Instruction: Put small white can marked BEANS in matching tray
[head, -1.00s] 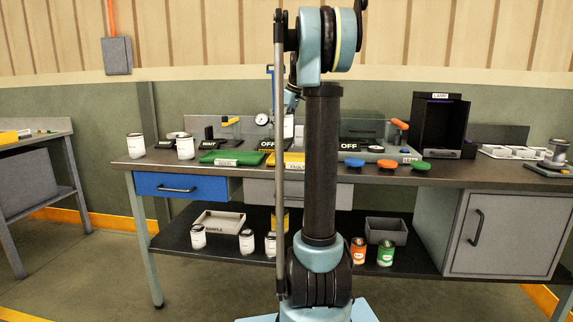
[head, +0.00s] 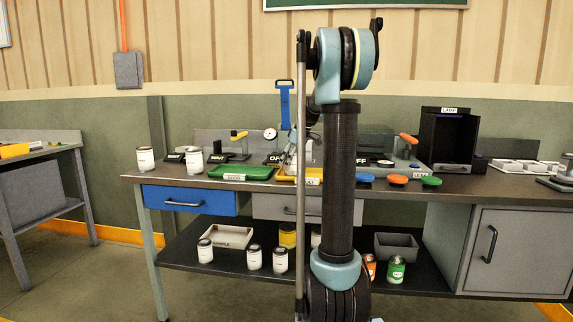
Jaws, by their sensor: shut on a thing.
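My gripper (head: 291,158) is low over the bench top behind my own arm, mostly hidden. It is shut on a pale thing, too small and covered to identify. White cans stand upright on the bench at left, one at the end (head: 145,159) and one nearer the green tray (head: 194,163). More white cans stand on the lower shelf: one at left (head: 205,251), two further right (head: 253,257) (head: 280,260), and one partly behind my arm. I cannot read BEANS on any can. The green tray (head: 240,172) and a yellow tray (head: 287,177) lie at the bench front.
A beige tray (head: 221,242) and a grey bin (head: 411,240) sit on the lower shelf. A yellow can (head: 287,235), an orange can (head: 370,266) and a green can (head: 396,270) stand there. Colored knobs and a black box (head: 447,138) are on the bench at right.

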